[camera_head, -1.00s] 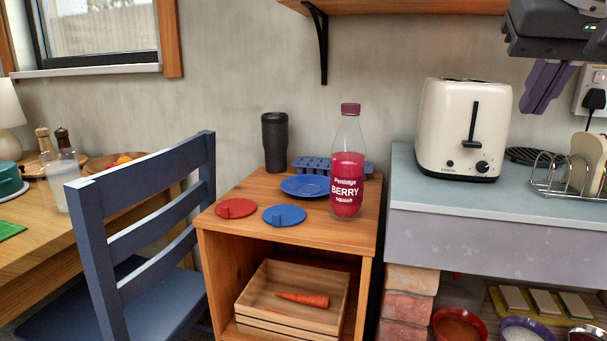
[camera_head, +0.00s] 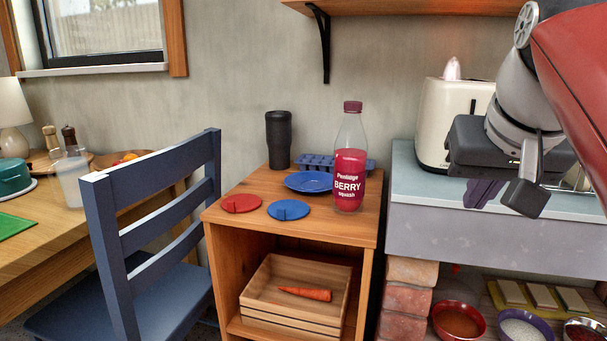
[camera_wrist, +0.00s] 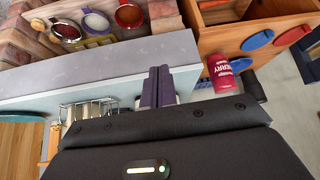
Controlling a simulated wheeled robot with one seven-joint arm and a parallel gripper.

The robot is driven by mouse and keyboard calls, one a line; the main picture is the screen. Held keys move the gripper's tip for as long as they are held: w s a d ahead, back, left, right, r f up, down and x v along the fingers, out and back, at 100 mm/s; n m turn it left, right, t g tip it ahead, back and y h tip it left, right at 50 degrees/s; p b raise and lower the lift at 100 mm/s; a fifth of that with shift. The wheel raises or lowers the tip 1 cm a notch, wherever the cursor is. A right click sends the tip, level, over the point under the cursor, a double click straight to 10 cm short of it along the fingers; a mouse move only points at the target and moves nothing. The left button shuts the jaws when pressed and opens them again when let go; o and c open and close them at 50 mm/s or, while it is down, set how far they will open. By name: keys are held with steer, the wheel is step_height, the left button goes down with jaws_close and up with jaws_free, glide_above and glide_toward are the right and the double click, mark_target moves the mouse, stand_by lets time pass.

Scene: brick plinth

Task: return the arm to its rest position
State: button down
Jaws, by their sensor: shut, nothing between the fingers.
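My gripper (camera_head: 484,193) is at the right in the head view, with the arm reaching in from the upper right. Its purple fingers point down in front of the cream toaster (camera_head: 433,125), over the front part of the grey-blue counter (camera_head: 425,196). In the wrist view the fingers (camera_wrist: 157,86) are side by side, shut and empty. They show against the edge of the counter. The arm and the gripper body hide the toaster's right side and much of the wire rack.
A berry squash bottle (camera_head: 349,160) stands on the wooden cabinet (camera_head: 330,228), left of my gripper. A black tumbler (camera_head: 279,140) and blue plate (camera_head: 308,182) are there too. A shelf (camera_head: 400,6) hangs above. A blue chair (camera_head: 150,225) stands at the left.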

steer(key=s+a+f, duration=0.2)
steer(key=f, duration=0.7)
steer(key=s+a+f+n, duration=0.1)
steer(key=s+a+f, duration=0.1)
steer(key=f, duration=0.7)
steer(key=s+a+f+n+g+y, duration=0.1)
steer(key=s+f, duration=0.2)
steer(key=f, duration=0.6)
steer(key=shift+a+f, duration=0.4)
